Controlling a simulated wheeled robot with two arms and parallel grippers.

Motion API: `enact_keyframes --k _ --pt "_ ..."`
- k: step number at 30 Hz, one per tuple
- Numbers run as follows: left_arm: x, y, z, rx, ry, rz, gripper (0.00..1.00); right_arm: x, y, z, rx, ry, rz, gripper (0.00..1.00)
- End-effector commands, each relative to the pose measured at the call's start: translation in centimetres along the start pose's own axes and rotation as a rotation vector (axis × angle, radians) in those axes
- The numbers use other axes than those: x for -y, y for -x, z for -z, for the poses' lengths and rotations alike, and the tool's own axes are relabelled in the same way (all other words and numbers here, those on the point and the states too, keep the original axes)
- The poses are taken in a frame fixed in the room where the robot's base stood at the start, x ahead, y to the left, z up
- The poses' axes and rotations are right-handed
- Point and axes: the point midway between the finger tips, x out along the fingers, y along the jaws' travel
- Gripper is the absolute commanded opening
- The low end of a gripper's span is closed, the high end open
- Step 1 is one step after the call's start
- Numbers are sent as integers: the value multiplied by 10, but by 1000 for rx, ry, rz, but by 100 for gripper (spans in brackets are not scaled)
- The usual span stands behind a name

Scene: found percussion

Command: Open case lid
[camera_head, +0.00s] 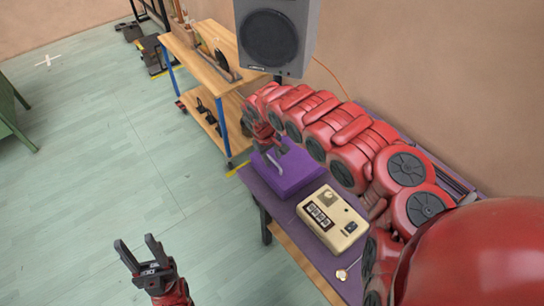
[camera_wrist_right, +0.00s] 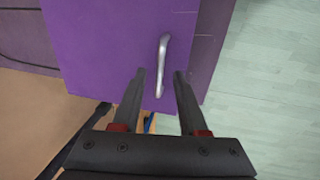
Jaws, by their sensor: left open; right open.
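The purple case (camera_head: 288,176) sits on the table beside a cream box, and its lid looks shut. In the right wrist view the flat purple lid (camera_wrist_right: 100,45) carries a silver bar handle (camera_wrist_right: 162,60). My right gripper (camera_head: 271,148) is open over the case. In its wrist view the two fingertips (camera_wrist_right: 160,76) lie on either side of the handle's lower part. I cannot tell whether they touch it. My left gripper (camera_head: 139,250) is open and empty above the floor, away from the table.
A cream box (camera_head: 332,217) with dark buttons stands just right of the case. My red right arm stretches along the table's wall side. A grey speaker (camera_head: 275,38) and a wooden shelf cart (camera_head: 200,60) stand beyond.

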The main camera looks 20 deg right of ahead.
Motion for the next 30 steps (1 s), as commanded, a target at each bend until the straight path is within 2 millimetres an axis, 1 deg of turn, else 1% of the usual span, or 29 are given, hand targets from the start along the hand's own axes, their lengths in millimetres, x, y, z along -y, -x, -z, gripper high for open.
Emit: enact_keyframes --k 6,8,9,13,30 --pt "0 0 0 0 0 0 50 0 0 0 -1 0 -1 42" --pt "0 0 0 0 0 0 50 0 0 0 -1 0 -1 32" --pt "0 0 0 0 0 0 50 0 0 0 -1 0 -1 24" --pt "0 0 0 0 0 0 50 0 0 0 -1 0 -1 1" --pt "0 0 0 0 0 0 50 0 1 1 -2 0 -1 0"
